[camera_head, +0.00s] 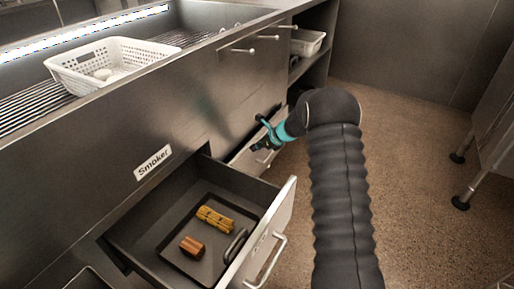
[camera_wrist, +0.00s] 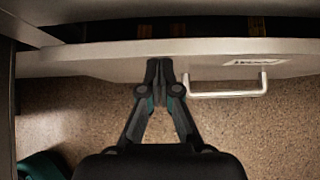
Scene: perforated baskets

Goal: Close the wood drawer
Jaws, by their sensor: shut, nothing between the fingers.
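A drawer (camera_head: 246,160) beyond the nearer one stands partly open, and my gripper (camera_head: 264,138) is at its front. In the wrist view, a pale drawer front (camera_wrist: 110,62) with a bar handle (camera_wrist: 228,92) and a small label too blurred to read spans the picture. My gripper (camera_wrist: 160,64) is shut and empty, its tips at the drawer front, left of the handle; whether they touch it I cannot tell. Brownish contents show in the narrow gap behind the front. I cannot read which drawer is the wood one.
The nearer drawer (camera_head: 285,215) is pulled far out and holds a dark tray (camera_head: 170,245) with brown and yellow-brown pieces. A "Smoker" label (camera_head: 153,161) is on the counter front. A white perforated basket (camera_head: 110,60) stands on top. Open floor lies to the right.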

